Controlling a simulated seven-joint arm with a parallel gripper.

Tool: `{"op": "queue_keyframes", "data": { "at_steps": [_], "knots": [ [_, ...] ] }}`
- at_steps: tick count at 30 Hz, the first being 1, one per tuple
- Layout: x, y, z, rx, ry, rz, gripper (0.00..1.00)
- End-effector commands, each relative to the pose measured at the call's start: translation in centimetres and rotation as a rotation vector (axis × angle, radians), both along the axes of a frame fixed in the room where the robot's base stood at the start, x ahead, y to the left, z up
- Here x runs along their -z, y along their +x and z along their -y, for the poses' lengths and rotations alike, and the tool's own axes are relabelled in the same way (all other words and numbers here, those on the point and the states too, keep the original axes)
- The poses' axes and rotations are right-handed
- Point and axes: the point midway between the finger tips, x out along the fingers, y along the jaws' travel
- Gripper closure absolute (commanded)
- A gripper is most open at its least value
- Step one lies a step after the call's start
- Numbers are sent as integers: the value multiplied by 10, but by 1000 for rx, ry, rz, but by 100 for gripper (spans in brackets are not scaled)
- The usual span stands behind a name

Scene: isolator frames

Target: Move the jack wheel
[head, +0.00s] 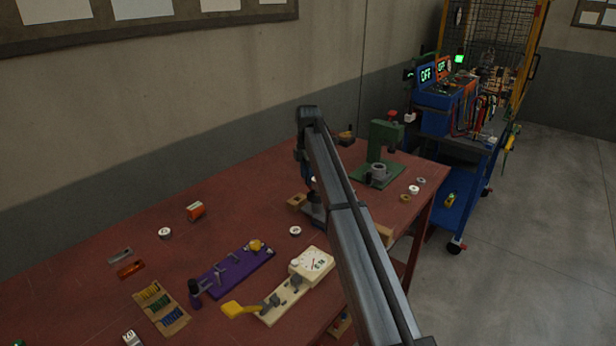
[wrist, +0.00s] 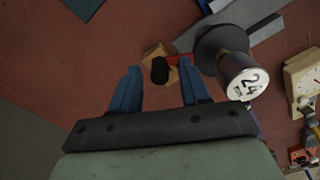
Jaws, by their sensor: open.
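I cannot tell for sure which part is the jack wheel. In the wrist view a dark round knob (wrist: 160,70) with a red bar (wrist: 180,60) beside it shows between the blue fingers of my gripper (wrist: 159,72). A wooden block (wrist: 152,52) lies behind the knob. Right of the fingers stands a dark grey disc (wrist: 215,42) with a white cylinder marked 24 (wrist: 243,78). My gripper is open, and no grip on the knob shows. In the head view my arm hides most of this spot; a wooden block (head: 296,202) shows at its left.
The red table (head: 235,232) carries a purple fixture (head: 225,274), a cream dial device (head: 312,262) and a tray of coloured parts (head: 160,307). A green press (head: 380,150) stands behind my arm at right. A blue cart (head: 455,190) stands beyond the table. The table's back left is fairly clear.

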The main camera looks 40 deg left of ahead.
Motion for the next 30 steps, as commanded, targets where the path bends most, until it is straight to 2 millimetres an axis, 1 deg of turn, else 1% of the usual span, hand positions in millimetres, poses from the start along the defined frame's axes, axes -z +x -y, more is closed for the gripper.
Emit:
{"op": "queue_keyframes", "data": {
  "at_steps": [5,12,18,21,24,30],
  "knots": [
    [-28,1,-1,0,1,0,54],
    [-76,1,-1,0,2,1,54],
    [-108,1,-1,0,1,0,54],
    [-119,0,-1,0,0,0,54],
    [-126,0,0,0,0,0,54],
    [-131,0,0,0,0,0,54]
  ]
}}
